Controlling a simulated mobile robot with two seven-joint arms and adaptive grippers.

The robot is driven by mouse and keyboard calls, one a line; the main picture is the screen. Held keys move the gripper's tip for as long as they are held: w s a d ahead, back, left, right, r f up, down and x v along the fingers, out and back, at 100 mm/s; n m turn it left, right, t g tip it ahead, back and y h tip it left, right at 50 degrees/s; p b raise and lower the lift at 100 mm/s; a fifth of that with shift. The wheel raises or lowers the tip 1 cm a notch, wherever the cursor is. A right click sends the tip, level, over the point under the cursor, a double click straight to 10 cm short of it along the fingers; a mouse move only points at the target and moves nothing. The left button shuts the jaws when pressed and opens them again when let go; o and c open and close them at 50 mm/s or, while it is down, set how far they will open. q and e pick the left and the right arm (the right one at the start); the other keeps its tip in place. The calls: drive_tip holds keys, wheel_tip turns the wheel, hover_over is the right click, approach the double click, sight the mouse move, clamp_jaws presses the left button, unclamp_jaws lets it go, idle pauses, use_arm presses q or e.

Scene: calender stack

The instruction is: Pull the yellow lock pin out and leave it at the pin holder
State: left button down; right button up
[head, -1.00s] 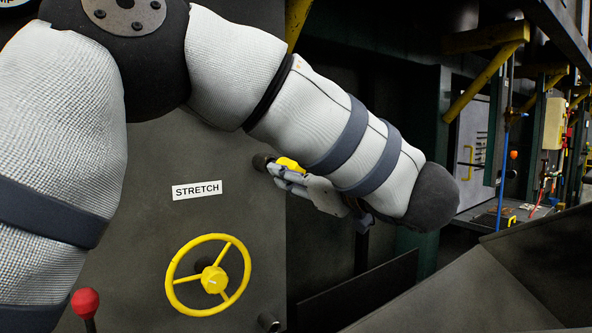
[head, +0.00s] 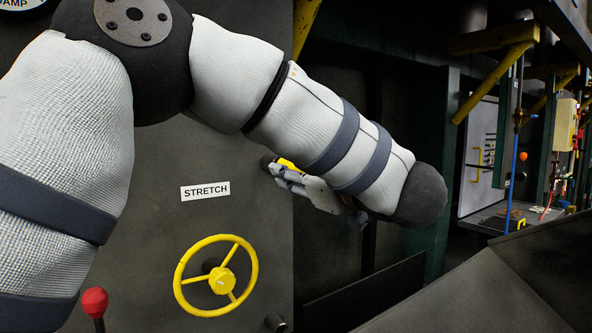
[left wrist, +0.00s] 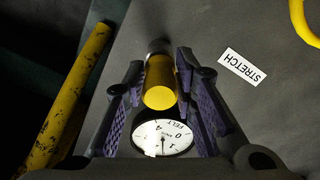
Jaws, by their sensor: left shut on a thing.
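The yellow lock pin (left wrist: 160,84) sits between the two purple-padded fingers of my left gripper (left wrist: 162,88) in the left wrist view. Its far end meets a dark round fitting (left wrist: 159,47) at the grey panel. In the head view only a small yellow part of the pin (head: 287,163) shows above the grey fingers of my left gripper (head: 280,170), near the panel's right edge. My left gripper is shut on the pin. I cannot tell how deep the pin sits. I cannot make out the pin holder. My right gripper is not in view.
The grey panel bears a STRETCH label (head: 206,191), a yellow handwheel (head: 217,278) and a red-knobbed lever (head: 94,302). A FELT dial (left wrist: 162,137) shows between the fingers. A yellow bar (left wrist: 68,105) runs at the left. Dark plates (head: 480,285) stand at lower right.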

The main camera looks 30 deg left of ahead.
use_arm(q)
drive_tip(key=shift+w+a, duration=0.2)
drive_tip(key=shift+a, duration=0.35)
drive_tip(key=c, duration=1)
unclamp_jaws()
drive_tip(key=shift+o, duration=0.2)
drive_tip(key=v, duration=0.7)
